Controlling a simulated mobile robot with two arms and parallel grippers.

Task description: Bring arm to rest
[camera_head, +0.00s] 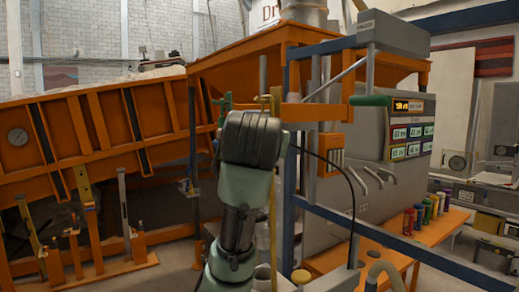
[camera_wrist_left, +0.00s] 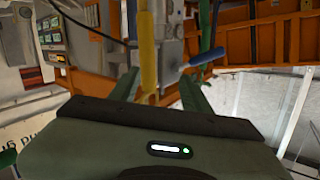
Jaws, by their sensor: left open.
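My left arm rises from the bottom middle of the head view. Its dark wrist hides most of the left gripper (camera_head: 246,103), beside the orange frame. In the left wrist view the gripper (camera_wrist_left: 167,50) has its green fingers apart. A yellow upright bar (camera_wrist_left: 147,50) appears between them; I cannot tell whether it touches them. The yellow bar also shows just right of my wrist in the head view (camera_head: 273,100). My right gripper is not in view.
The orange sandbed (camera_head: 70,125) tilts at left. A blue post (camera_head: 292,180) and grey control cabinet (camera_head: 350,180) stand right of my arm. Several coloured cylinders (camera_head: 419,216) stand on an orange bench (camera_head: 448,225). A blue-handled lever (camera_wrist_left: 208,57) is close in the wrist view.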

